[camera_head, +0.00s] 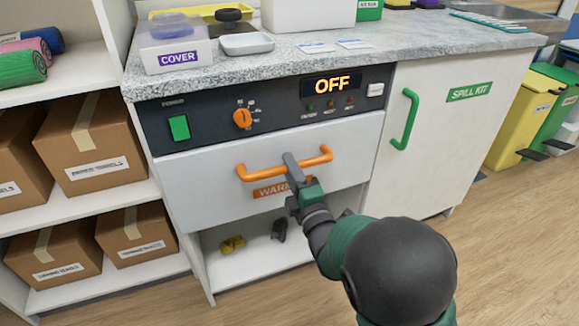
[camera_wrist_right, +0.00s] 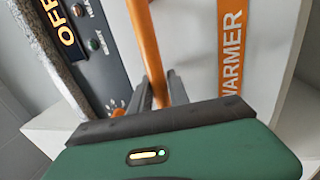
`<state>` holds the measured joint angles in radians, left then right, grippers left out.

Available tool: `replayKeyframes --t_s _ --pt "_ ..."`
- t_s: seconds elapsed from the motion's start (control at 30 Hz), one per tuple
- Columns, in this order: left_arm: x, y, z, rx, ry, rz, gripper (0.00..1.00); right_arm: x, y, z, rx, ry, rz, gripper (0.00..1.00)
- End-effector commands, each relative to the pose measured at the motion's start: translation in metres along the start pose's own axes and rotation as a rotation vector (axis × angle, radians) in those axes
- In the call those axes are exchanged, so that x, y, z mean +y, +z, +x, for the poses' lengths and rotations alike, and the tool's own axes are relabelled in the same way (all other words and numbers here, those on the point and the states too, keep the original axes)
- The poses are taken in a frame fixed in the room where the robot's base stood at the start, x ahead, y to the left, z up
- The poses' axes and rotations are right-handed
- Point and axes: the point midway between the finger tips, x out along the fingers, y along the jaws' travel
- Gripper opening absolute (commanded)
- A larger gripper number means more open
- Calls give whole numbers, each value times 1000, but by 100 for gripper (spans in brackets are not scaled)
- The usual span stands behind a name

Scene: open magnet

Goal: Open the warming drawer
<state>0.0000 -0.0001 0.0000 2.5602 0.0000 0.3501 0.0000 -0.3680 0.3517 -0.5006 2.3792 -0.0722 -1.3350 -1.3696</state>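The warming drawer (camera_head: 215,200) has a plain white front and looks closed below the dark control panel. Its orange bar handle (camera_head: 255,172) runs across the front, with an orange "WARMER" label under it, partly hidden by my gripper. My right gripper (camera_head: 295,165) is at the middle of the handle. In the right wrist view the handle (camera_wrist_right: 142,40) passes between the two dark fingers (camera_wrist_right: 158,90), which sit close on both sides of it, so the gripper looks shut on it. My left gripper is out of view.
The control panel (camera_head: 205,120) has an orange knob, a green switch and an "OFF" display (camera_head: 331,84). An open shelf below the drawer holds small yellow and dark items. A spill kit cabinet (camera_head: 440,140) with a green handle stands to the right. Boxes (camera_head: 95,140) fill the left shelves.

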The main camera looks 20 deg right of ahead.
Motion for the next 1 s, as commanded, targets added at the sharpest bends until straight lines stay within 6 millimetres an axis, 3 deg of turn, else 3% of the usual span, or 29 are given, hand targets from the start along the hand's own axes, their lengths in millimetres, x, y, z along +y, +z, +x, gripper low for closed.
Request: replayKeyframes --t_s 0.13,1.0 --pt "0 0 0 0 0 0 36 -1 0 0 0 -4 0 0" --pt "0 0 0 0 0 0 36 -4 0 -1 0 -11 -1 0"
